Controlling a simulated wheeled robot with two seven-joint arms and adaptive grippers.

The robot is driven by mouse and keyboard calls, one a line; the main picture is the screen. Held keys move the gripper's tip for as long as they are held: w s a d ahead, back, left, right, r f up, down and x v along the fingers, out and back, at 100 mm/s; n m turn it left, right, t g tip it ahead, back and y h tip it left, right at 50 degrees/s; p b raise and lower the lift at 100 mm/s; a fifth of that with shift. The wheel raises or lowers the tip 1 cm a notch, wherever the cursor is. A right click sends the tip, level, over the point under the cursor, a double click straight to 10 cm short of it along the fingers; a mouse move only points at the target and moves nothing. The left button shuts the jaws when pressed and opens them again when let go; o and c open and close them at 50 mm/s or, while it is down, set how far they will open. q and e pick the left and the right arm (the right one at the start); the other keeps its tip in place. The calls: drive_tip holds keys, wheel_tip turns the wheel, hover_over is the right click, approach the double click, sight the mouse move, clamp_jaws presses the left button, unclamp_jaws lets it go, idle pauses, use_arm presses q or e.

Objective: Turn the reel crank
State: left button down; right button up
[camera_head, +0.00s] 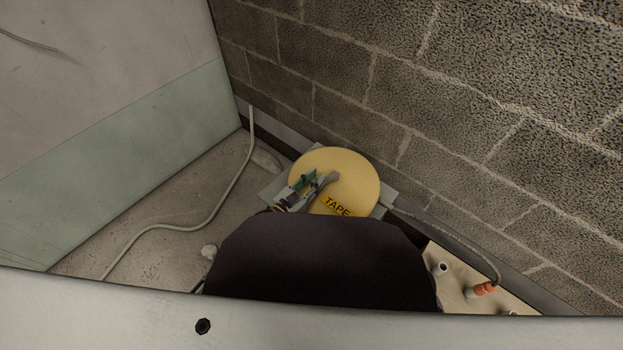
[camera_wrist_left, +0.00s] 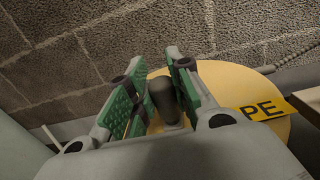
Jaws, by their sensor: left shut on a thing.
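The reel (camera_head: 352,170) is a round yellow disc marked "TAPE", low by the block wall in the head view. In the left wrist view the reel (camera_wrist_left: 218,78) fills the space behind the fingers, with part of its yellow label at right. My left gripper (camera_head: 314,184) is over the reel's left part. In the left wrist view its green-padded fingers (camera_wrist_left: 158,75) are on either side of the dark crank handle (camera_wrist_left: 164,97), shut on it. The handle cannot be made out in the head view. My right gripper is not in view.
A block wall (camera_head: 400,80) rises close behind the reel. A pale panel (camera_head: 130,130) stands at left. A thin conduit (camera_head: 222,192) runs along the floor. At right, a light board (camera_head: 462,290) carries pipe stubs and an orange fitting (camera_head: 482,289). Open floor lies left of the reel.

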use_arm(q)
drive_tip(key=shift+s+d+f, duration=0.1)
drive_tip(key=shift+s+d, duration=0.45)
drive_tip(key=shift+d, duration=0.1)
drive_tip(key=c, duration=1.3)
unclamp_jaws()
drive_tip(key=shift+o, duration=0.2)
drive_tip(key=shift+a, duration=0.1)
drive_tip(key=shift+s+a, duration=0.25)
drive_tip(key=shift+s, duration=0.1)
drive_tip(key=v, duration=1.1)
drive_tip(key=shift+d, duration=0.1)
